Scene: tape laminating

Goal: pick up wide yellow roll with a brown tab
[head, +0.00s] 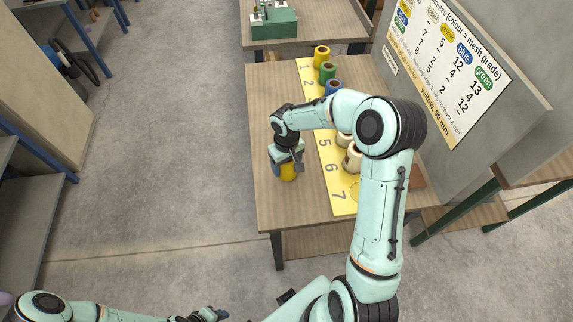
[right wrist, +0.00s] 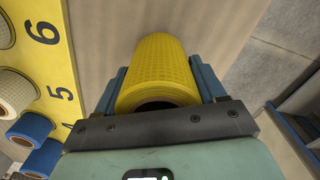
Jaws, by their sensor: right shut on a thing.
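The wide yellow roll (head: 288,173) is at the left part of the wooden table, left of the numbered yellow strip. My right gripper (head: 287,162) is shut on it. In the right wrist view the yellow roll (right wrist: 160,72) lies between the two blue fingers, its mesh surface and dark open core showing. No brown tab can be made out on it. I cannot tell whether it touches the table. My left arm comes in at the bottom left; its gripper end (head: 208,315) is cut by the lower edge and its jaws are unclear.
The yellow strip (head: 313,108) on the table (head: 280,215) bears a small yellow roll (head: 321,56), a green roll (head: 328,73), a blue roll (head: 333,87) and cream rolls (head: 352,160). A sign board (head: 455,65) stands at right. The table's front left is clear.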

